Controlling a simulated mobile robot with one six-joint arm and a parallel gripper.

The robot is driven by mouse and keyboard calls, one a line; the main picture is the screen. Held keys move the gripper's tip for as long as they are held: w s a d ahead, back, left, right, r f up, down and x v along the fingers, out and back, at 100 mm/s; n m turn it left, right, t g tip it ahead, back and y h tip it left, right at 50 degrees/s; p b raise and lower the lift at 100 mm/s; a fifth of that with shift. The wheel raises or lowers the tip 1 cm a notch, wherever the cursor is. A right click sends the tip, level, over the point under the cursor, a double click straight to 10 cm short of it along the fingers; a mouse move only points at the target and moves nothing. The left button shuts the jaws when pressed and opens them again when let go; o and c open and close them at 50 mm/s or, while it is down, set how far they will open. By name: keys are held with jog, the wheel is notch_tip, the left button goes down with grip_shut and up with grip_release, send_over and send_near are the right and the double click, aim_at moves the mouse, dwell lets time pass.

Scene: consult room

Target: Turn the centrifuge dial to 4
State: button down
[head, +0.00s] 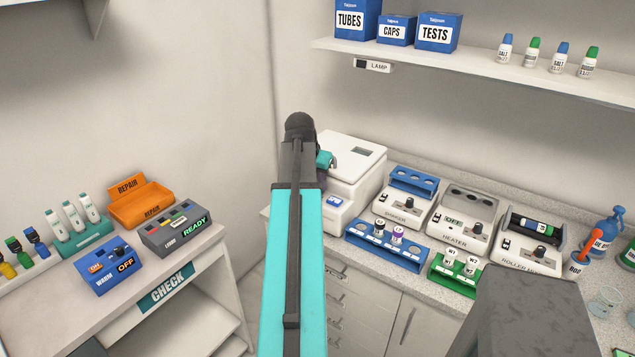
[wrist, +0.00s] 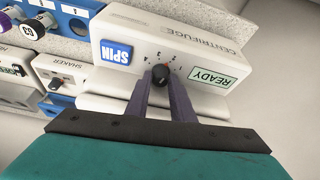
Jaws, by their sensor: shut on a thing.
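The centrifuge (head: 352,163) is a white box on the counter, partly hidden behind my arm in the head view. In the wrist view the centrifuge front (wrist: 190,45) appears upside down, with a blue SPIN button and a green-edged READY label. Its black dial (wrist: 160,74) sits below small number marks. My gripper (wrist: 162,88) has its two dark fingers on either side of the dial and is shut on it. The dial's pointer is too small to read surely, so I cannot tell its number. In the head view the fingers and dial are hidden by my arm.
The shaker (head: 402,207), heater (head: 462,222) and roller (head: 530,245) stand right of the centrifuge. A blue tube rack (head: 412,258) and a green rack (head: 455,283) stand before them. A shelf (head: 480,65) runs above. The CHECK table (head: 165,288) is at left.

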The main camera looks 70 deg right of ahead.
jog(key=shift+s, duration=0.1)
jog(key=c, duration=1.6)
grip_release()
jog(key=shift+o, duration=0.2)
jog(key=shift+r, duration=0.15)
jog(key=b+v, duration=0.3)
jog(key=v, duration=1)
jog(key=shift+r, duration=0.3)
